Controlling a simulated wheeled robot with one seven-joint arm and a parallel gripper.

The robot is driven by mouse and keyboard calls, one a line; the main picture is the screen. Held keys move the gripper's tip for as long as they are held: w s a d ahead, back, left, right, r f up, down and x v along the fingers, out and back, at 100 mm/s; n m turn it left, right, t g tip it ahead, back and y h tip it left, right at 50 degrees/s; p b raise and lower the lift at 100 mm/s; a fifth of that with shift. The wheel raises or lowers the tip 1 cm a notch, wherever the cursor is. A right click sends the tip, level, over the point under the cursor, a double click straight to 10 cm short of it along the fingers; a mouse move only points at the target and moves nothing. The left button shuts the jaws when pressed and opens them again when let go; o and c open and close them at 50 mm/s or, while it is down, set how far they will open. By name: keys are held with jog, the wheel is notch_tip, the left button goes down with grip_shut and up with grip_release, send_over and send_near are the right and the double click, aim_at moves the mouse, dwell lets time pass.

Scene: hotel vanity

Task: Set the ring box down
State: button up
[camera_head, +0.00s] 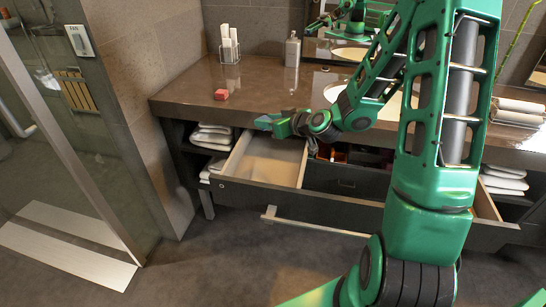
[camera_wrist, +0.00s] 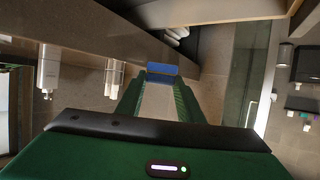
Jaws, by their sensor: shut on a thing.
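My gripper (camera_head: 268,122) is near the front edge of the vanity counter (camera_head: 180,100), at the left part of the open drawer (camera_head: 262,168). In the wrist view my gripper (camera_wrist: 160,82) is shut on a small blue box (camera_wrist: 172,69), which I take to be the ring box, held at the fingertips. In the head view only a bluish bit of the ring box (camera_head: 263,122) shows at the tip. It appears to be held in the air. The visible left part of the drawer is pale and empty.
A small red box (camera_head: 221,95) lies on the counter at the left, with clear counter around it. A bottle (camera_head: 292,50) and a holder with white rolls (camera_head: 230,46) stand behind. Folded towels (camera_head: 210,138) lie on the shelf left of the drawer. A dark divided section (camera_head: 345,178) fills the drawer's middle.

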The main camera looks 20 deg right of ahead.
jog(key=f, duration=0.1)
jog(key=a+f+n+y, duration=0.1)
jog(key=a+f+n+g+y, duration=0.1)
jog(key=shift+f, duration=0.4)
jog(key=shift+s+a+f+n+g+y, duration=0.45)
jog(key=shift+a+f+n+g+y, duration=0.3)
jog(key=shift+f, duration=1.55)
jog(key=shift+s+a+f+n+g+y, duration=0.55)
jog(key=shift+f+n+y, duration=0.35)
jog(key=shift+f, duration=1.45)
jog(key=shift+s+a+f+n+g+y, duration=0.4)
jog(key=shift+a+f+n+g+y, duration=0.4)
jog(key=shift+f, duration=1.5)
jog(key=shift+d+f, duration=0.15)
jog(key=shift+d, duration=0.05)
jog(key=shift+f, duration=0.2)
